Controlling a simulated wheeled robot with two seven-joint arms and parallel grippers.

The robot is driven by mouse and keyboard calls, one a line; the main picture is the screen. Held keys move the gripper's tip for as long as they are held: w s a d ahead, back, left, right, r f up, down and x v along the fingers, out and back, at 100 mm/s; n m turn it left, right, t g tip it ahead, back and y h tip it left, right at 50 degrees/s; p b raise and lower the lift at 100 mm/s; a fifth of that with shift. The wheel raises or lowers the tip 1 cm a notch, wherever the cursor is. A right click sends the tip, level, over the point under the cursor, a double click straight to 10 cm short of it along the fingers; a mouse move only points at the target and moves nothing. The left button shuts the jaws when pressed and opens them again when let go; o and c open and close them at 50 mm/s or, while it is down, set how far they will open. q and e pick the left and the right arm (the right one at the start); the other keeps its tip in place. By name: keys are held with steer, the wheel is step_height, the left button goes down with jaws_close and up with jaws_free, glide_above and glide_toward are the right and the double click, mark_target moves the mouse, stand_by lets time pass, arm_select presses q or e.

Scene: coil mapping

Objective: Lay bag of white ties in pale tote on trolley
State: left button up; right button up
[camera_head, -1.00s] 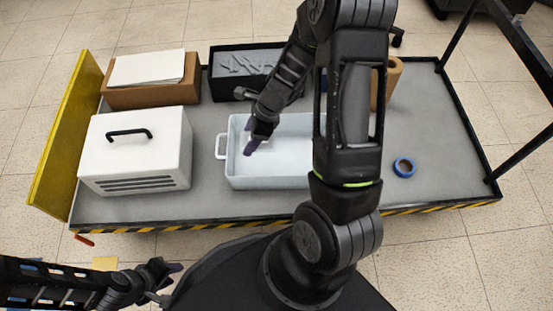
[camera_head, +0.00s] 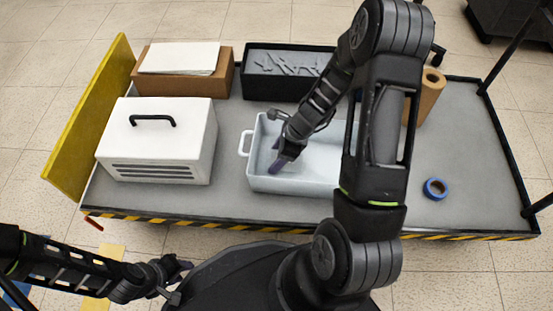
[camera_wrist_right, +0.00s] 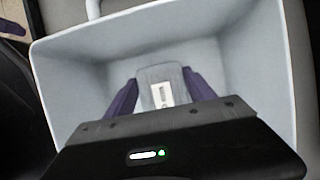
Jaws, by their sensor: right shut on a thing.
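The pale tote (camera_head: 300,186) stands on the grey trolley (camera_head: 228,192), with a white handle at its left end. My right gripper (camera_head: 284,160) reaches into the left part of the tote. In the right wrist view, its purple fingers (camera_wrist_right: 160,88) are shut on the bag of white ties (camera_wrist_right: 163,74), a small grey pack with a white label. The bag is over the tote's floor; I cannot tell whether it touches it. In the head view the bag is hidden by the gripper. My left gripper (camera_head: 180,270) is off the trolley at lower left; its opening is unclear.
A white case (camera_head: 160,140) with a black handle stands left of the tote. Behind are a cardboard box (camera_head: 185,85) and a black bin (camera_head: 270,90) of grey pieces. A brown roll (camera_head: 430,95) and blue tape (camera_head: 435,188) are at right, with bare deck around them.

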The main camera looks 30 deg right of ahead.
steer(key=shift+f, duration=0.3)
steer(key=shift+f, duration=0.15)
steer(key=o, duration=1.4)
steer(key=shift+r, duration=0.35)
steer(key=p+v, duration=0.7)
steer(key=v, duration=0.4)
steer(key=shift+s+d+r, duration=0.15)
steer(key=shift+r, duration=0.1)
